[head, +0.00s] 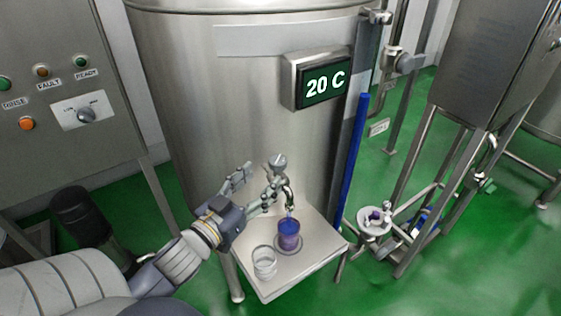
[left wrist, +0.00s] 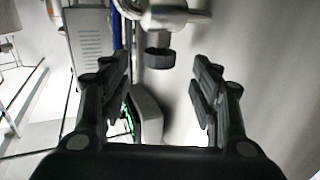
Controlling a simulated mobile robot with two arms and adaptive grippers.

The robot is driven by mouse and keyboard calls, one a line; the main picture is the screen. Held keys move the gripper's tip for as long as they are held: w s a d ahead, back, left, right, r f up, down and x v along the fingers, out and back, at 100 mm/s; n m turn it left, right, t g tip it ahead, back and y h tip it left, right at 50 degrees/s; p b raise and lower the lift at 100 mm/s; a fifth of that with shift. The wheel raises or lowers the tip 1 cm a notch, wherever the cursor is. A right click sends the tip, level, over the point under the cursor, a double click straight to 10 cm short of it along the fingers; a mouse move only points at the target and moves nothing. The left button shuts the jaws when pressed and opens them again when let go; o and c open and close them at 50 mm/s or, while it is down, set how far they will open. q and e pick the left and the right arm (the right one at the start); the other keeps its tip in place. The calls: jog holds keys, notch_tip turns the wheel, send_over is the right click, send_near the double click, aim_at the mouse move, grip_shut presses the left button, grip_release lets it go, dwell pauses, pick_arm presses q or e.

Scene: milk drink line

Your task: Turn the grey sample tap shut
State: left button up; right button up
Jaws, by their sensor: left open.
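The grey sample tap (head: 278,163) sticks out of the front of the steel tank, with a round grey handle on top and a curved spout below. In the left wrist view the tap's metal body (left wrist: 168,18) is at the top, with a dark round part below it, ahead of my fingers. My left gripper (head: 259,185) is open, just left of the tap, fingers pointing toward it; no clear contact shows. It is also open and empty in the left wrist view (left wrist: 160,75). A purple-blue cup (head: 289,240) stands under the spout. My right gripper is not in view.
A steel shelf (head: 310,265) below the tap holds the cup and a clear glass (head: 264,262). A display reading 20 C (head: 325,83) is above right. A blue vertical tube (head: 353,160) is to the right, and a control panel (head: 60,100) at left.

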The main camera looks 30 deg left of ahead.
aim_at(273, 168)
pick_arm(q)
jog(key=w+p, duration=0.1)
jog(key=w, duration=0.7)
jog(key=shift+p, duration=0.4)
jog(key=c, duration=1.1)
